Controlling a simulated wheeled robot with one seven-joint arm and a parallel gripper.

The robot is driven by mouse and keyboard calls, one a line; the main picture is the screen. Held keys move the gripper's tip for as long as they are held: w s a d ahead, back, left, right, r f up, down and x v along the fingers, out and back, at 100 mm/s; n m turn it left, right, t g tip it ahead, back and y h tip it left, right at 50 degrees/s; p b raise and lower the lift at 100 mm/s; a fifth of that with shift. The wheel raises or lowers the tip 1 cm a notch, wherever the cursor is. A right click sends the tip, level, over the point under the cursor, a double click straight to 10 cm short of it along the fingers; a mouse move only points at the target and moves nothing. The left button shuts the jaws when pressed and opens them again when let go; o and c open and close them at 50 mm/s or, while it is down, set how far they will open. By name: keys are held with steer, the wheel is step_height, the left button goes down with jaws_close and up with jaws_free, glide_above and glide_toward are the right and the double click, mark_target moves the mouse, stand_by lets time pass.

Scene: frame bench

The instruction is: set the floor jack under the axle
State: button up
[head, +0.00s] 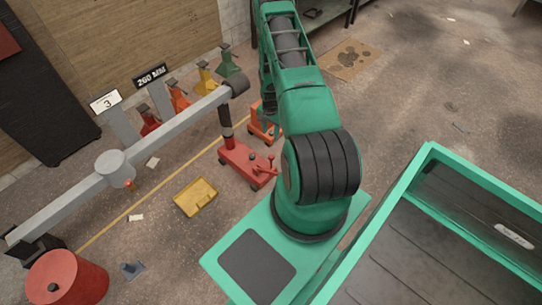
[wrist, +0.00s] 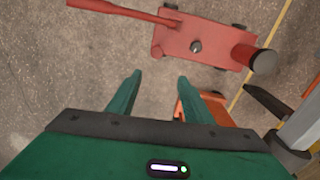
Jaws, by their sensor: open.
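The red floor jack (head: 240,160) stands on the floor near the right end of the grey axle (head: 165,130). Its dark post (head: 225,122) rises close to the axle's dark end hub (head: 237,84); I cannot tell whether they touch. In the wrist view, the jack's red body (wrist: 212,42) lies ahead of my fingertips, with its red handle (wrist: 125,12) reaching left and the post top (wrist: 264,61) at right. My gripper (wrist: 160,76) is open and empty, apart from the jack in the picture. In the head view my arm hides the gripper.
An orange piece of equipment (head: 264,122) stands behind the red jack; orange also shows beside my right finger (wrist: 216,108). Red, orange, yellow and green stands (head: 228,60) line the wall. A yellow tray (head: 195,197) and red drum (head: 80,280) are on the floor.

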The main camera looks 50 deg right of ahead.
glide_above(271, 156)
step_height(271, 156, down, 6)
steer(key=shift+m, duration=0.4)
step_height(271, 156, down, 11)
steer(key=shift+d+r, duration=0.1)
jaws_close()
